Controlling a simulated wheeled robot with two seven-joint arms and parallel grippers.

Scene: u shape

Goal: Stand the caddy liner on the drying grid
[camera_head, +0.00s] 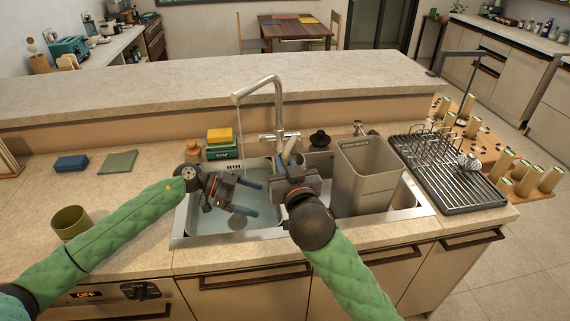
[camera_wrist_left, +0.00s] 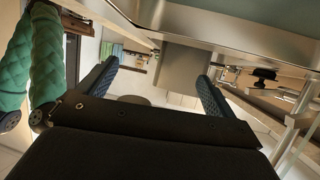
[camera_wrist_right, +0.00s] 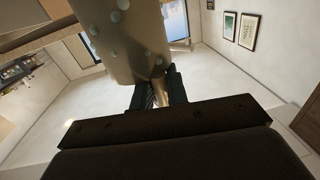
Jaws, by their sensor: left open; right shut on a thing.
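The caddy liner (camera_head: 363,185) is a tall grey open-topped bin marked "FOOD WASTE". It stands upright in the right sink basin; its inside bottom is hidden. The drying grid (camera_head: 461,190) is a dark ribbed rack on the counter to its right. My right gripper (camera_head: 291,164) is in front of the tap, left of the liner.
The tall tap (camera_head: 277,105) stands behind the basins, with a thin stream under its spout. A wire holder (camera_head: 425,146) and a round pale metal item (camera_head: 469,162) are on the grid. A green cup (camera_head: 71,222) is at left.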

